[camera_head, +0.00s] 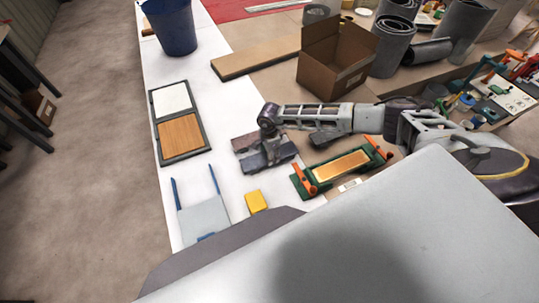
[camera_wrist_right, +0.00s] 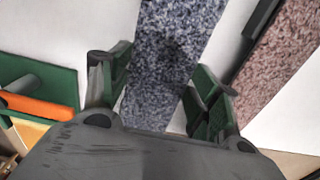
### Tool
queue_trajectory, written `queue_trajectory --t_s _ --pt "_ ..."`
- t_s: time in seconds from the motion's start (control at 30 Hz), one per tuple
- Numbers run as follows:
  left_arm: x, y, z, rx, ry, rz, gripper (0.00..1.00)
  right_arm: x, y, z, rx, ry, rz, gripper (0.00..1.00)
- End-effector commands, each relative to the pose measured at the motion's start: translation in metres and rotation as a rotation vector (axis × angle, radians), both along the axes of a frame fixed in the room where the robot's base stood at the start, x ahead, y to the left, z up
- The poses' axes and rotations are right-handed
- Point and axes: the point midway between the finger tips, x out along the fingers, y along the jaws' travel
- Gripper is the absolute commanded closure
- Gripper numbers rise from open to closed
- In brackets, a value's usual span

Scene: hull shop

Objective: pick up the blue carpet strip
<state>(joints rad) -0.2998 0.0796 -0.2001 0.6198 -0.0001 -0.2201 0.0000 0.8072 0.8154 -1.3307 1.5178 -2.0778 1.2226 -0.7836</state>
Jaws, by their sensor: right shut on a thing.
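The blue carpet strip (camera_wrist_right: 178,35) is a speckled blue-grey piece that runs between the fingers of my right gripper (camera_wrist_right: 160,88) in the right wrist view. The gripper is shut on it. In the head view, the right gripper (camera_head: 266,152) points down over the strip (camera_head: 282,151) and partly covers it. I cannot tell whether the strip is clear of the table. A reddish-brown carpet strip (camera_wrist_right: 287,55) lies beside it; it also shows in the head view (camera_head: 245,143). My left gripper is in neither view.
A green fixture with a gold plate (camera_head: 340,170) and orange clamps lies to the right. A framed two-panel board (camera_head: 204,125) lies left, a yellow block (camera_head: 256,201) nearer. A cardboard box (camera_head: 332,69), a plank (camera_head: 258,58) and a blue bucket (camera_head: 172,28) stand farther back.

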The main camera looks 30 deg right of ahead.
Motion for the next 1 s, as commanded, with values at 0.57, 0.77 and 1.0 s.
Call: queue_trajectory --t_s 0.57,0.77,1.0 --pt "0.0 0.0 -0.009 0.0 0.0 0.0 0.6 0.001 0.0 0.049 0.001 -0.004 0.0 0.62" --pt "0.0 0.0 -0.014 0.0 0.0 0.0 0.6 0.001 0.0 0.078 0.0 -0.004 0.0 0.62" --pt "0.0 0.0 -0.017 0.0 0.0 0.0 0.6 0.0 0.0 0.097 0.001 -0.001 0.001 0.62"
